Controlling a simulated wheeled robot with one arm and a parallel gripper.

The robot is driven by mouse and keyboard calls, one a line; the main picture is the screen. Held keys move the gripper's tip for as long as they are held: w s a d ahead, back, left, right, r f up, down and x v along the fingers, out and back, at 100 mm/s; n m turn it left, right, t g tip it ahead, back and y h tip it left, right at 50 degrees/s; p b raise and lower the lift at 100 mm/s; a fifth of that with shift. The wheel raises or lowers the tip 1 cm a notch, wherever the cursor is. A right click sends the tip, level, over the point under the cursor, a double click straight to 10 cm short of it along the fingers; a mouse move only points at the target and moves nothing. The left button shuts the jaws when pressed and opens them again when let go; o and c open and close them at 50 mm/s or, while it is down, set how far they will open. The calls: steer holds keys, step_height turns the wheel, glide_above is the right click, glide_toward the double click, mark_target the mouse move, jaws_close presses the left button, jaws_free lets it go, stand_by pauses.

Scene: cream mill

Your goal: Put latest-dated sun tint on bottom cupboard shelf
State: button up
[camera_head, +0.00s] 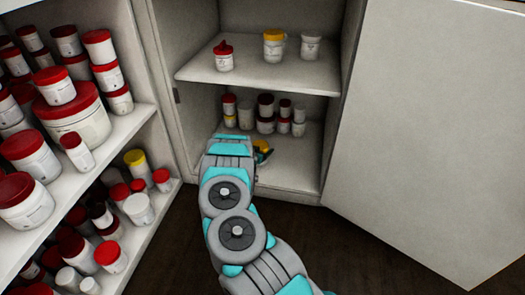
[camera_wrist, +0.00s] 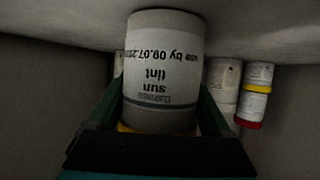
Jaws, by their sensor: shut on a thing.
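The bottom cupboard shelf (camera_head: 290,178) lies below, with a bare front part.
Several tubs (camera_head: 266,115) stand in a group at the back of the bottom shelf. The upper cupboard shelf (camera_head: 265,78) holds three tubs. The open door (camera_head: 420,120) is at right. A crowded shelf unit (camera_head: 115,145) stands at left.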

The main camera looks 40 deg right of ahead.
steer(key=o, duration=1.4)
